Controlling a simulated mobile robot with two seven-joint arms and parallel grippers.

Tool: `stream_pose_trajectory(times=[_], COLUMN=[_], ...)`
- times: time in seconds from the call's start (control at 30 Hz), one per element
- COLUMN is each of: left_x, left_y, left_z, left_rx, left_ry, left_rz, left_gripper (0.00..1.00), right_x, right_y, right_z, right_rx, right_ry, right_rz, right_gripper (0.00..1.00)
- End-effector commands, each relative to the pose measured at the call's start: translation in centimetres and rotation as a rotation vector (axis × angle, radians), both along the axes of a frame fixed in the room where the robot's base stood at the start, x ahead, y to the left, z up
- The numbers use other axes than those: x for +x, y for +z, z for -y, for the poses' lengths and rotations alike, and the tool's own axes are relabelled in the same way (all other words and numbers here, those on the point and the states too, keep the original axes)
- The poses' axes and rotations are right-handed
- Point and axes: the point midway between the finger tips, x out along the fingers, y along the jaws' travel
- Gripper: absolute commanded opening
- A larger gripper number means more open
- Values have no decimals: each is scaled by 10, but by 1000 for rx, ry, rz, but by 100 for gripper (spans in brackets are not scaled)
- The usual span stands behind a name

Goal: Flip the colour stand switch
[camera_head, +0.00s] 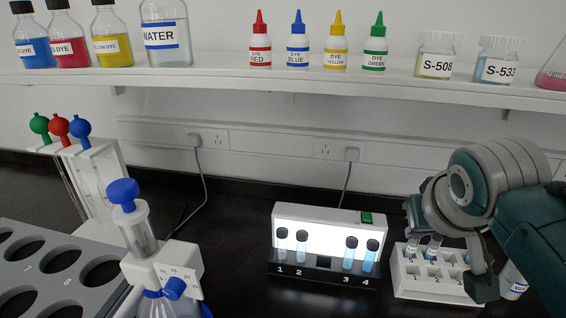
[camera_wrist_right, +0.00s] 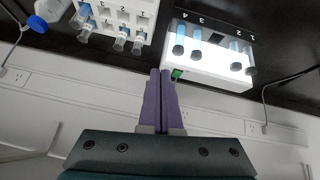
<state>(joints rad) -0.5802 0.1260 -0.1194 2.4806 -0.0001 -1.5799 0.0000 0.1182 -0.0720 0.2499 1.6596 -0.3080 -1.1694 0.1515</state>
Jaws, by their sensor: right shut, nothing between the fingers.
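The colour stand (camera_head: 327,228) is a white box with a brightly glowing front panel and several dark-capped vials in slots marked 1 to 4. Its small green switch (camera_head: 367,218) is at the right end of the top. In the right wrist view the stand (camera_wrist_right: 215,68) appears upside down, with the green switch (camera_wrist_right: 176,73) close beside my fingertips. My right gripper (camera_wrist_right: 160,72) is shut and empty, its purple fingers together. Whether they touch the switch I cannot tell. In the head view the arm comes in from the right, and its fingers are hard to make out. My left gripper is not in view.
A white vial rack (camera_head: 432,284) stands right of the stand, under my right arm. A dispenser bottle with a blue knob (camera_head: 122,191) and a grey holed rack (camera_head: 50,265) are at left. A shelf (camera_head: 300,75) with bottles runs above.

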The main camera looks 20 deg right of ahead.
Motion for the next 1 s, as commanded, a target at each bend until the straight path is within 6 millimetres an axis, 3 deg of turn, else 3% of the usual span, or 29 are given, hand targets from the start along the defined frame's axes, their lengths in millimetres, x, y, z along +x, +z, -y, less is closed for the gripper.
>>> stream_pose_trajectory(times=[0.03,0.2,0.3,0.77,1.0], left_x=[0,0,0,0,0], left_y=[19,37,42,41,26], left_z=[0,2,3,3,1], left_rx=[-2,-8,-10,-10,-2], left_ry=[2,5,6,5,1], left_rz=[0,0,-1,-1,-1], left_gripper=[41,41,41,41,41], right_x=[18,57,70,77,77], right_y=[21,42,49,50,36], right_z=[2,0,-4,-6,-8], right_rx=[18,57,73,82,82], right_ry=[-33,-90,-100,-104,-105], right_rz=[24,76,92,101,101], right_gripper=[0,0,0,0,0])
